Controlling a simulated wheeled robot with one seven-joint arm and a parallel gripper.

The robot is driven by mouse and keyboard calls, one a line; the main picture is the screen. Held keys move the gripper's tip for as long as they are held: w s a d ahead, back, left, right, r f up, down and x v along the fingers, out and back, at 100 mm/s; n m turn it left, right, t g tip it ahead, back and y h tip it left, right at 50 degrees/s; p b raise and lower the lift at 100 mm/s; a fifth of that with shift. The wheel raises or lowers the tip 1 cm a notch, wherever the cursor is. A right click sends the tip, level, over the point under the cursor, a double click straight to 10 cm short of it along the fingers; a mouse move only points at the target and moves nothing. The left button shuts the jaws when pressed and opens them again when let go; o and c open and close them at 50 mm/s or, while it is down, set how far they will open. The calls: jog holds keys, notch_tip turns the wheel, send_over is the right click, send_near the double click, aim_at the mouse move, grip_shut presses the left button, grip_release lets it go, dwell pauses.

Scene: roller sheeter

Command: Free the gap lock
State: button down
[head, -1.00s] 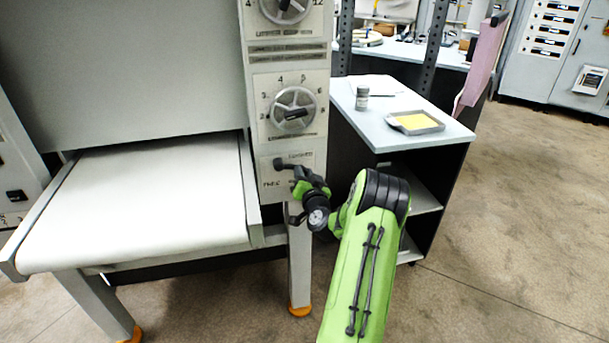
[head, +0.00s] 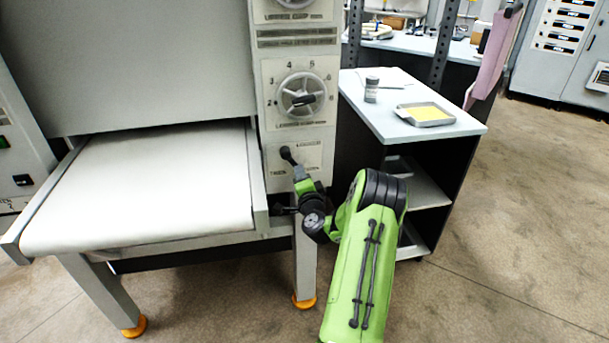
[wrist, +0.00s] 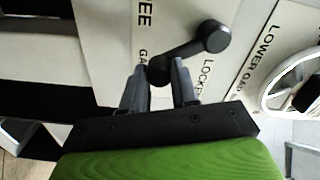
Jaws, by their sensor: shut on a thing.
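The gap lock (head: 286,153) is a black lever on the pale panel below the lower dial. Its round hub is at the upper left in the head view, and its arm slants down and to the right. In the wrist view the hub (wrist: 214,36) is at the upper right, and the arm runs down left to its handle end. My gripper (head: 298,174) is shut on that handle end; in the wrist view its two grey fingers (wrist: 159,84) stand on either side of it. The handle end lies between the LOCKED lettering and the partly cut-off FREE lettering.
The lower gap dial (head: 302,96) is just above the lever, and it also shows in the wrist view (wrist: 268,98). The white sheeter belt (head: 150,190) is to the left. A side table (head: 385,125) with a jar (head: 371,91) and a yellow-filled tray (head: 426,114) stands right.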

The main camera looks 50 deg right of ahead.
jog(key=shift+w+a+f+m, duration=0.1)
jog(key=shift+a+f+m, duration=0.05)
jog(key=shift+m, duration=0.15)
jog(key=c, duration=0.9)
grip_release()
jog(key=shift+o, duration=0.2)
